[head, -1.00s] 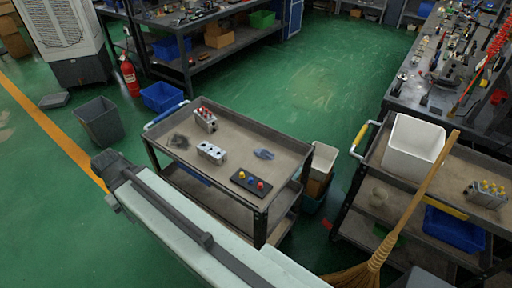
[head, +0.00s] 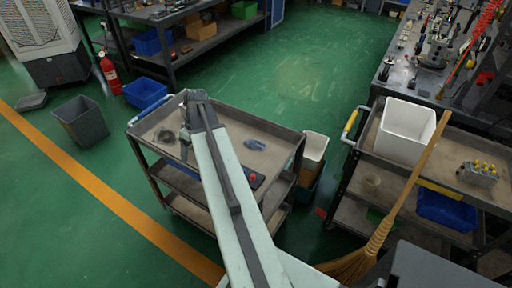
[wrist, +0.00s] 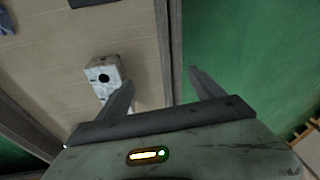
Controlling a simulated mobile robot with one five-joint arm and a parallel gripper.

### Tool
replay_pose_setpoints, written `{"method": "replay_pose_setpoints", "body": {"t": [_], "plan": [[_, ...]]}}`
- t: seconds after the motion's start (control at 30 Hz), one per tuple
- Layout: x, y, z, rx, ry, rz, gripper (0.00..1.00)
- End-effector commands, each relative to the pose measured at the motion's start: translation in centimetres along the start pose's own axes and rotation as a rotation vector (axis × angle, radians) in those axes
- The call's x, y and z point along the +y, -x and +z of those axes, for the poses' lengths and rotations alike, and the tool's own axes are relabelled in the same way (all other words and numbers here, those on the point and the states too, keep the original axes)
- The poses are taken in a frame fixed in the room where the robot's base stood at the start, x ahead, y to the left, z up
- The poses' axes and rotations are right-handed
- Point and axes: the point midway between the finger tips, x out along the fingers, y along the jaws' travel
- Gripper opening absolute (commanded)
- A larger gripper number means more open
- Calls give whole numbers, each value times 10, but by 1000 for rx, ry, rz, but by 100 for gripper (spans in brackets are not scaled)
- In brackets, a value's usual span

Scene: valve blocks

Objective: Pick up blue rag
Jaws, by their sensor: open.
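The blue rag (head: 254,145) lies crumpled on the top shelf of the middle cart (head: 285,133), right of my arm in the head view. My gripper (wrist: 161,78) is open and empty in the wrist view, over the cart's edge, with green floor beyond. In the head view my gripper is at the cart's left part, away from the rag, and partly hidden by my arm. A silver valve block (wrist: 103,73) shows beside the left finger in the wrist view. Dark patches at that view's top left are cut off; I cannot tell what they are.
A dark rag (head: 165,136) lies on the cart's left end. A black block with a red knob (head: 253,177) is partly behind my arm. A white bin (head: 404,132) and a broom (head: 408,190) stand at the right. Green floor is open behind the cart.

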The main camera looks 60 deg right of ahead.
Motion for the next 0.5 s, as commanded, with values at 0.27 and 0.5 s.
{"method": "replay_pose_setpoints", "body": {"t": [0.27,0.5], "plan": [[194,41,148,163,57,67,77],[231,56,198,201,88,103,77]]}}
